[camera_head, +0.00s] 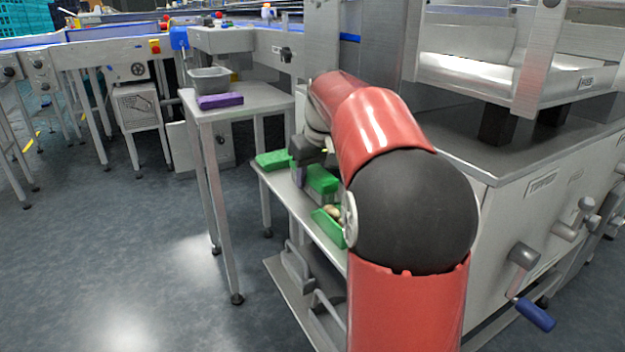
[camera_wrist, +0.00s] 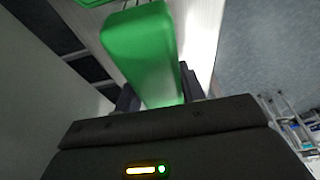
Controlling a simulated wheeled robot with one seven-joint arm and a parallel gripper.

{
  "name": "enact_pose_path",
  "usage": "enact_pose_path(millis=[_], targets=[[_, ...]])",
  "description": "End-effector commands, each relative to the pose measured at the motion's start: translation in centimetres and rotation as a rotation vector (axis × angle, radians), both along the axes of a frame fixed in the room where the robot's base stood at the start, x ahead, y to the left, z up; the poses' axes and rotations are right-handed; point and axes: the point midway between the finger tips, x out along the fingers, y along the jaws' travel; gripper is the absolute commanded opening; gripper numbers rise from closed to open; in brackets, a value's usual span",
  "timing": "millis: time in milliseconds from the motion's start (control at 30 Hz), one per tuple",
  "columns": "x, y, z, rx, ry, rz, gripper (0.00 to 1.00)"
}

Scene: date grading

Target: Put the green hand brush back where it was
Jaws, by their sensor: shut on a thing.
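My gripper (camera_wrist: 160,95) is shut on the green hand brush (camera_wrist: 140,48), a smooth green block that stands out between the two dark fingers in the wrist view. Its bristles cannot be made out there. In the head view my gripper (camera_head: 302,166) is low over the narrow metal side shelf (camera_head: 292,203), partly hidden by my red arm. Green shapes show on both sides of it: a flat green piece (camera_head: 272,159) to the left and a green block (camera_head: 320,180) to the right. I cannot tell which is the held brush, or whether it touches the shelf.
A green tray (camera_head: 330,228) with brownish items is nearer on the shelf, partly behind my arm. A small metal table (camera_head: 262,98) to the left holds a grey tub (camera_head: 209,86) and a purple block (camera_head: 220,101). A steel machine (camera_head: 535,205) stands right; floor at left is open.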

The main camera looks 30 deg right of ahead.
Motion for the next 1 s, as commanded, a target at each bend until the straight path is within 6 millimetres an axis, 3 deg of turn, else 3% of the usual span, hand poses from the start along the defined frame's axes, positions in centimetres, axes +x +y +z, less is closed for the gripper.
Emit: enact_pose_path(millis=[333, 367, 533, 833, 1000], targets=[[0.0, 0.0, -0.4, 0.0, -0.001, 0.001, 0.1], [0.0, 0.0, -0.4, 0.0, -0.001, 0.001, 0.41], [0.0, 0.0, -0.4, 0.0, -0.001, 0.001, 0.62], [0.0, 0.0, -0.1, 0.0, -0.001, 0.001, 0.62], [-0.5, 0.0, 2.0, -0.002, -0.004, 0.0, 0.62]])
